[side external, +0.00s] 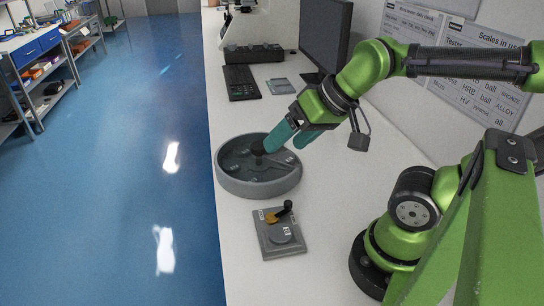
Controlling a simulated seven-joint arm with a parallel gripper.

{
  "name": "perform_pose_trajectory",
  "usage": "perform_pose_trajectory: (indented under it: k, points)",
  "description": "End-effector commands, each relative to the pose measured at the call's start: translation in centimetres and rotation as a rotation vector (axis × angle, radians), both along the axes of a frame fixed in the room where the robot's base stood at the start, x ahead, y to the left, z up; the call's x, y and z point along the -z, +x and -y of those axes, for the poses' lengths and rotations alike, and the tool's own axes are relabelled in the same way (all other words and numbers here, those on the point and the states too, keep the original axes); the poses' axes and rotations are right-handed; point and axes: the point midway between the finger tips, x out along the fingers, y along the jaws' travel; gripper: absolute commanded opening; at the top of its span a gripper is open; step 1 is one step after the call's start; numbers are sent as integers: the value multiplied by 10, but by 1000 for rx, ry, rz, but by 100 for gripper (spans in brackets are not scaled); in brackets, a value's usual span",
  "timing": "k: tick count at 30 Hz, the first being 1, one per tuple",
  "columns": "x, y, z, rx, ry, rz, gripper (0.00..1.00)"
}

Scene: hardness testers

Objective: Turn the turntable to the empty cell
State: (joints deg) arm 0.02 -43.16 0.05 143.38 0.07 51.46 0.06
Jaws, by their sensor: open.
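The turntable (226,182) is a round grey tray with a raised rim, divided into cells around a dark central knob (257,147). It stands on the white bench near its left edge. Small pale pieces show in some cells; which cell is empty I cannot tell. My gripper (283,143) has teal fingers and reaches in from the upper right over the turntable. It is open, with one fingertip close to the knob and the other to its right. Whether a finger touches the knob I cannot tell. My fingers hide part of the back right cells.
A grey plate device (283,243) with a black-knobbed lever stands in front of the turntable. Behind are a keypad (241,82), a small grey box (280,86), a monitor (325,35) and a tester (247,30). The bench drops to a blue floor at left.

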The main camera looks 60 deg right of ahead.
Motion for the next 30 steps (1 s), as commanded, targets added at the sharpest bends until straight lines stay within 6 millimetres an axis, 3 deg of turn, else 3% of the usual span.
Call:
perform_pose_trajectory:
  k: [15,19,23,30]
  points:
    - [0,1,1,4,0,-4,75]
    - [11,8,7,27,1,-59,75]
    - [10,38,24,70,-14,-138,75]
    - [9,113,79,118,-67,-344,75]
